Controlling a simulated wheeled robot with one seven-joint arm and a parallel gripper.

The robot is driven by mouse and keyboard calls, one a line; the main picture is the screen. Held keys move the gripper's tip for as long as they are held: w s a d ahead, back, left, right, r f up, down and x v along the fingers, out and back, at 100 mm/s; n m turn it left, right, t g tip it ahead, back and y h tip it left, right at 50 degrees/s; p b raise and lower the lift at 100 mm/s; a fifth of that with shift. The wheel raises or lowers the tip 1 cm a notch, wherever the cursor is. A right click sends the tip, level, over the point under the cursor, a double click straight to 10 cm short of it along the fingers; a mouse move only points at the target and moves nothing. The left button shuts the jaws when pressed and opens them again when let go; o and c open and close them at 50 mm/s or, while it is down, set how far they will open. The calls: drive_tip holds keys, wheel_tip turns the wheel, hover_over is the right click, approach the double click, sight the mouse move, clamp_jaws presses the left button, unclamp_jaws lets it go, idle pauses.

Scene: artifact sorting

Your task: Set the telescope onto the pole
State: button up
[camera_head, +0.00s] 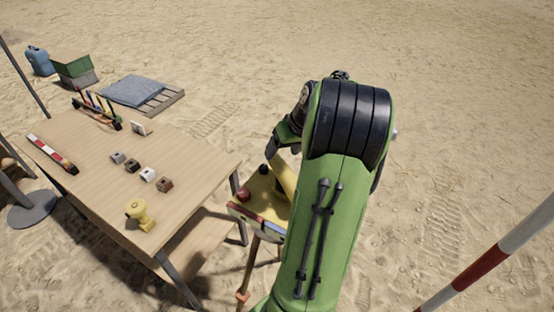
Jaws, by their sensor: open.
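A small yellow instrument (138,213) with a rounded top stands near the front edge of the wooden table. A yellow tube-like piece (284,176) shows at the yellow-topped stand, just below my gripper and partly hidden by my green arm. I cannot tell for sure which of these is the telescope. My gripper (274,150) is dark, open and mostly hidden by my arm, above the stand. I cannot tell whether it touches the yellow piece. A red-and-white pole (490,260) slants across the lower right, cut off by the picture edge.
The wooden table (190,150) holds several small blocks (148,174), a red-and-white bar (52,153) and a small rack (97,110). The legged stand (269,208) is close to its right edge, with a red knob on top. Sand to the right is open.

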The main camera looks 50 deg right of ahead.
sight(278, 157)
drive_tip(key=x, duration=0.5)
drive_tip(key=shift+a, duration=0.15)
drive_tip(key=shift+r, duration=0.1)
drive_tip(key=shift+c, duration=0.5)
clamp_jaws()
drive_tip(key=shift+a, duration=0.1)
drive_tip(key=n, duration=0.1)
drive_tip(key=a+n+y, duration=0.1)
drive_tip(key=n, duration=0.1)
drive_tip(key=shift+w+a, duration=0.2)
drive_tip(key=shift+w, duration=0.15)
drive_tip(key=shift+w+a+n+g+y+p, duration=0.1)
drive_tip(key=shift+a+n+y, duration=0.2)
drive_tip(key=shift+n, duration=0.3)
drive_tip(key=shift+s+a+n+g+y+p, duration=0.1)
drive_tip(key=shift+a+n+y, duration=0.15)
drive_tip(key=shift+n, duration=0.35)
drive_tip(key=shift+w+a+n+g+y+p, duration=0.1)
drive_tip(key=shift+a+n+y, duration=0.2)
drive_tip(key=shift+n, duration=0.3)
